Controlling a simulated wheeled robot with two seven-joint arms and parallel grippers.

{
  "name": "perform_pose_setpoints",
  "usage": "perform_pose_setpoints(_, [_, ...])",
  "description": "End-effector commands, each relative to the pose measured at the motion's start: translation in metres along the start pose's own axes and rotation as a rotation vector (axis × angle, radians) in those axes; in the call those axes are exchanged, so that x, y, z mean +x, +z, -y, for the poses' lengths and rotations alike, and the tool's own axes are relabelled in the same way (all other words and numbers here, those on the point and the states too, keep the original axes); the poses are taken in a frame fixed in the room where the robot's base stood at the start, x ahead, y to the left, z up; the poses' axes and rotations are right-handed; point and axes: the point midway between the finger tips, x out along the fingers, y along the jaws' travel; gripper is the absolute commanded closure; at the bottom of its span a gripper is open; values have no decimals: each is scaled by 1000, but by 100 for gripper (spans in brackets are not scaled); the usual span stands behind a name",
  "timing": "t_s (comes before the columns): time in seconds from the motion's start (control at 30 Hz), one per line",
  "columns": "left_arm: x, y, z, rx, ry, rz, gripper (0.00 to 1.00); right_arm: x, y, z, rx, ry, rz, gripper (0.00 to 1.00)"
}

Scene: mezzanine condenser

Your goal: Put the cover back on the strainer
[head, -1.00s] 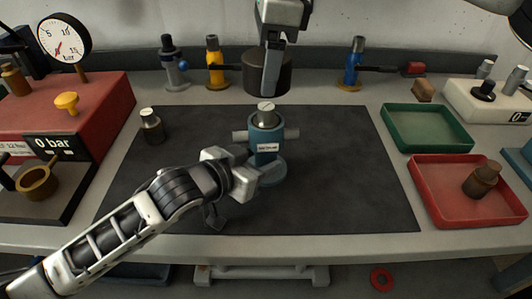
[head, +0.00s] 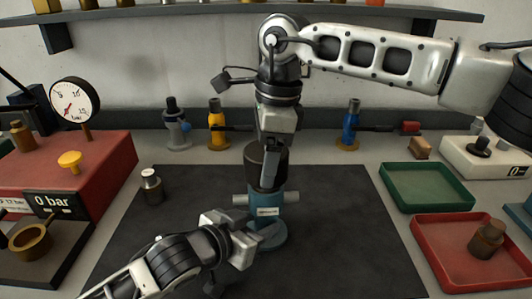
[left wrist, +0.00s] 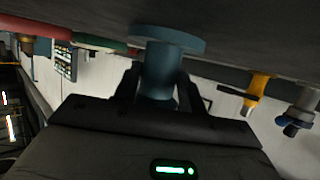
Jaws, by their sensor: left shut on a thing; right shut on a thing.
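The strainer (head: 268,211) is a blue upright body with grey side stubs and a pale label, standing on the dark mat (head: 340,230). My left gripper (head: 262,241) is shut on its lower part; the left wrist view also shows the blue body (left wrist: 160,66) between the fingers. The cover (head: 266,170) is a dark cylinder directly over the strainer's top, looking upright and hiding that top. My right gripper (head: 271,143) is shut on the cover from above. I cannot tell whether the cover is fully seated or just above the body.
A small metal-topped dark part (head: 152,187) stands on the mat's left. A green tray (head: 392,189) and a red tray (head: 425,262) holding a brown part (head: 487,239) are at right. A red gauge unit (head: 100,165) is at left. Several valves line the back.

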Motion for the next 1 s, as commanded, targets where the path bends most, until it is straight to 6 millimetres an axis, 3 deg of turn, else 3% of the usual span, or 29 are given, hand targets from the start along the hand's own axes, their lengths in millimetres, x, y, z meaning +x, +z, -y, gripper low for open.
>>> perform_pose_setpoints(0.5, [0, 1, -1, 0, 1, 3, 100, 17, -2, 0, -1, 1, 0, 55])
perform_pose_setpoints(1.0, [0, 2, -1, 0, 1, 4, 100, 17, -2, 0, -1, -1, 0, 55])
